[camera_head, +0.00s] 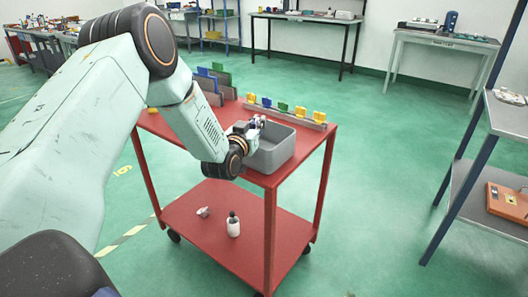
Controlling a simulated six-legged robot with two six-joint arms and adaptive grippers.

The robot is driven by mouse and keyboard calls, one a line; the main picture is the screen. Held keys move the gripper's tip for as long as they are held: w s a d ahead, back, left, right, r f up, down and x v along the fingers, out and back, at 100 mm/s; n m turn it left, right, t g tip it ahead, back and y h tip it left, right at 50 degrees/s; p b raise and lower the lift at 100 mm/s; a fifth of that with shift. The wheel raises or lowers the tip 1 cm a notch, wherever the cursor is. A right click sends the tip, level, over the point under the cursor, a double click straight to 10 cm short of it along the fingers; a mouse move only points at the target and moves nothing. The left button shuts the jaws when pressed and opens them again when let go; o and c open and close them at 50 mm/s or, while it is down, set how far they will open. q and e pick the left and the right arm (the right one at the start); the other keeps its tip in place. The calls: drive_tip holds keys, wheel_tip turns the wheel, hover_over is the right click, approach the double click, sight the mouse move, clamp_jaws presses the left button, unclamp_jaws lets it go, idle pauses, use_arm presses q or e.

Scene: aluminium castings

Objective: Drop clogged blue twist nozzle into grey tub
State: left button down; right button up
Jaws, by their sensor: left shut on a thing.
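The grey tub (277,150) stands on the top shelf of a red cart, open side up. My left gripper (258,122) reaches over the tub's left side from the left. It is shut on a small bluish thing, which I take to be the blue twist nozzle; it is tiny and mostly hidden by the fingers. The nozzle appears to be at or above the rim level, over the tub's far left part. I cannot tell whether it touches the tub. The visible part of the tub's inside looks empty. My right gripper is out of view.
The red cart (318,145) also bears a grey rack (302,121) with yellow, blue and green pieces behind the tub, and grey panels (208,84) at the back left. A white bottle (233,228) stands on the lower shelf.

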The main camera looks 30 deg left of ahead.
use_arm(q)
drive_tip(key=shift+w+d, duration=0.1)
drive_tip(key=shift+w, duration=0.15)
drive_tip(key=c, duration=1.8)
unclamp_jaws()
drive_tip(key=shift+d, duration=0.1)
drive_tip(key=o, duration=0.4)
drive_tip(key=shift+s, duration=0.15)
drive_tip(key=s, duration=0.4)
drive_tip(key=s+d, duration=0.1)
drive_tip(key=s, duration=0.2)
drive_tip(key=s+d, duration=0.1)
drive_tip(key=s, duration=0.3)
drive_tip(key=shift+s, duration=0.3)
